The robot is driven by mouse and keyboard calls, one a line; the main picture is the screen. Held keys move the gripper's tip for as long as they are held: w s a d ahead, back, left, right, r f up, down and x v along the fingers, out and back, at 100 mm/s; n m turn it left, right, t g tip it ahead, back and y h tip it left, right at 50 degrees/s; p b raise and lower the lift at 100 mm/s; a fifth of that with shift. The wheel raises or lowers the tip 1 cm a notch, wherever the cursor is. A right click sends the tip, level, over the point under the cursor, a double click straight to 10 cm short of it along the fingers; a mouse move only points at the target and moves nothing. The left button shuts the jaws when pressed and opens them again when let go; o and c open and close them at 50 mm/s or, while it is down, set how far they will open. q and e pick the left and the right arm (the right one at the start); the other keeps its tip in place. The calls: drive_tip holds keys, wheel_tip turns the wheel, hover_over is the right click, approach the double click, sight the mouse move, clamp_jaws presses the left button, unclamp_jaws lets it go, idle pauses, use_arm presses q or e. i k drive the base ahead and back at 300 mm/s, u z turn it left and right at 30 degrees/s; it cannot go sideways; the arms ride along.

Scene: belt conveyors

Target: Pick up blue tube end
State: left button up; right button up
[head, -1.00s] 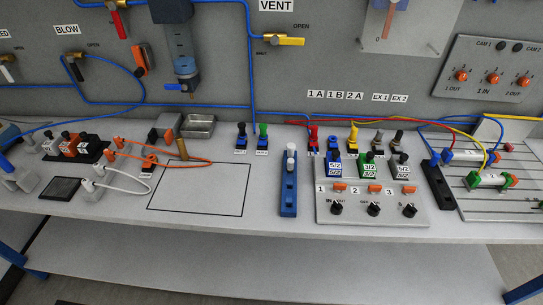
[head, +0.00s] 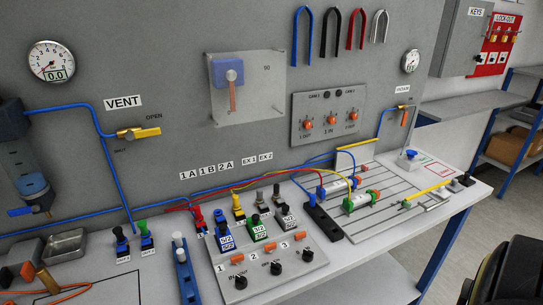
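A short blue tube (head: 296,38) hangs as an upside-down U high on the grey panel, both its ends pointing down. It is the leftmost of a row with black, red and white tubes. A longer blue tube (head: 109,160) runs down from the VENT valve (head: 138,133) towards the bench. Another blue tube (head: 240,184) runs along the foot of the panel towards the cylinder tray. A blue tube (head: 379,124) also drops from the right-hand valve below the small gauge. Which end the task means cannot be told. Neither of my grippers is in view.
The bench holds a valve block (head: 270,262) with several coloured plugs, a blue stand (head: 186,275) and a slotted tray (head: 385,190) with cylinders. A metal dish (head: 62,245) sits at left. A dark object (head: 510,272) fills the lower right corner. Shelving stands at far right.

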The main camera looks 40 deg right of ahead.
sight(312, 197)
drive_tip(key=z, duration=1.6)
